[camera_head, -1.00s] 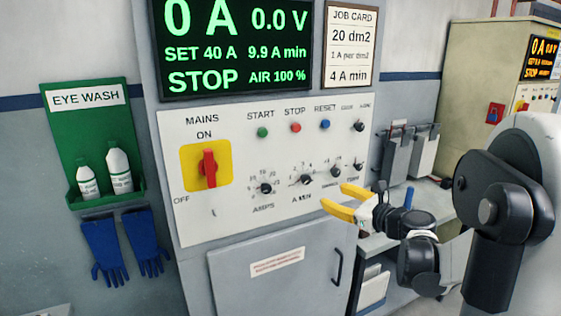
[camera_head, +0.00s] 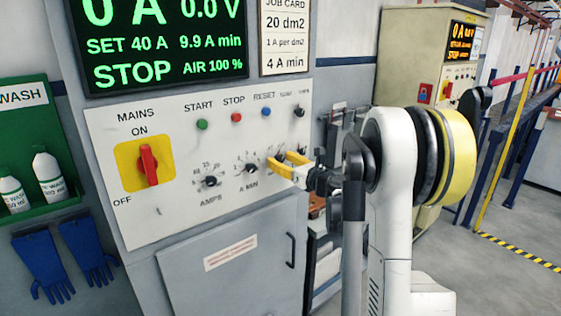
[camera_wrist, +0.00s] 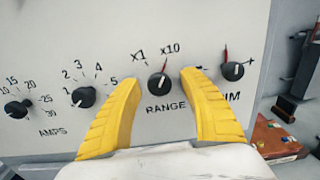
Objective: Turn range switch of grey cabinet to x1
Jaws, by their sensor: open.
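The range switch (camera_wrist: 157,86) is a small black knob on the grey cabinet's (camera_head: 180,280) pale panel, labelled RANGE in the wrist view. Its red pointer leans up and right, towards the x10 mark; x1 is up and left. My gripper (camera_wrist: 160,76) is open, with one yellow finger on each side of the knob in the picture. Whether either finger touches it I cannot tell. In the head view my gripper (camera_head: 281,160) is at the right part of the panel and covers the switch.
The A MIN knob (camera_wrist: 83,97) is left of my gripper and the TRIM knob (camera_wrist: 232,71) close on the right. Further left are the AMPS knob (camera_head: 210,181) and red mains switch (camera_head: 148,165). A second cabinet (camera_head: 400,50) stands behind on the right.

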